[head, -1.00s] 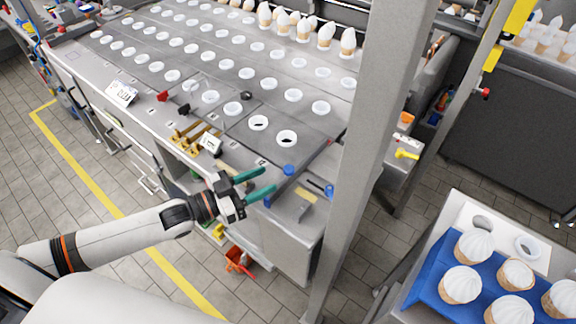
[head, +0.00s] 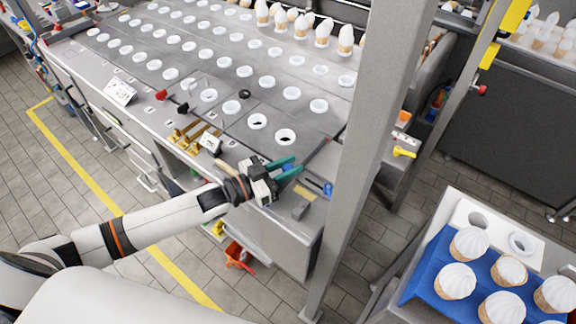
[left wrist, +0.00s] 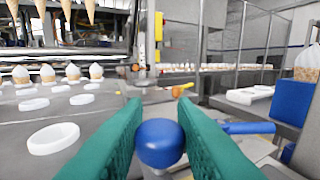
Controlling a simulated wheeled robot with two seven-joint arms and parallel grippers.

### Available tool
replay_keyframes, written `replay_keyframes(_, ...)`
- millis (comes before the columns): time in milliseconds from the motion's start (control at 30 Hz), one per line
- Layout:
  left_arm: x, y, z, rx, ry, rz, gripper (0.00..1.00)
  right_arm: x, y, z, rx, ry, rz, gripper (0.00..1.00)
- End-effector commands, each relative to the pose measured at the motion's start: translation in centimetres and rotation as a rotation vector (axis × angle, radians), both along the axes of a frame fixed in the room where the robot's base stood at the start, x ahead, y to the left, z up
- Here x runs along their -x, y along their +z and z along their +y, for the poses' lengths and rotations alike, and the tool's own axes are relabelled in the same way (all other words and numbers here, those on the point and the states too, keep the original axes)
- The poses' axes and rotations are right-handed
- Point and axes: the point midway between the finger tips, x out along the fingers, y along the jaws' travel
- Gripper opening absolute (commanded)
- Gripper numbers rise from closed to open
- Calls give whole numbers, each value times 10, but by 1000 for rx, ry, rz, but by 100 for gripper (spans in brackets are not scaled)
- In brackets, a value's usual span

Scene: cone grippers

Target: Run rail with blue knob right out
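The rail's round blue knob (left wrist: 160,143) shows in the left wrist view between the green fingers of my left gripper (left wrist: 160,115). It fills the gap between them, and the fingers look shut on it. In the head view my left gripper (head: 292,166) is at the near right corner of the steel machine table and hides this knob. The rail itself is hard to make out. Another blue part (head: 328,189) sits to the right of the gripper. My right gripper is not in view.
A grey upright post (head: 365,150) stands close to the right of my left gripper. The table top (head: 250,148) has rows of white rings, with cones at the back. A blue tray (head: 425,285) with whipped cones is at the lower right.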

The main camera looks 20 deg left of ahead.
Motion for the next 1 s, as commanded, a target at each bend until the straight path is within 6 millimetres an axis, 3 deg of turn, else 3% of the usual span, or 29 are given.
replay_keyframes(33, 0, 0, 0, 0, 0, 0, 12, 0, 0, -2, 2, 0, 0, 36)
replay_keyframes(100, 0, 0, 0, 0, -1, 0, 0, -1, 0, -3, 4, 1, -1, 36)
replay_keyframes(533, 2, 0, -4, 1, 0, 1, 0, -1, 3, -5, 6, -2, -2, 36)
replay_keyframes(567, 2, 0, -4, 1, 0, 1, 28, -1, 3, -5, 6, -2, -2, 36)
replay_keyframes(667, 2, 0, -4, 0, 0, 0, 44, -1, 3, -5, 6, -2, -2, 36)
replay_keyframes(1000, 4, -1, -3, -1, 0, 1, 45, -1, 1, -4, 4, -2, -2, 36)
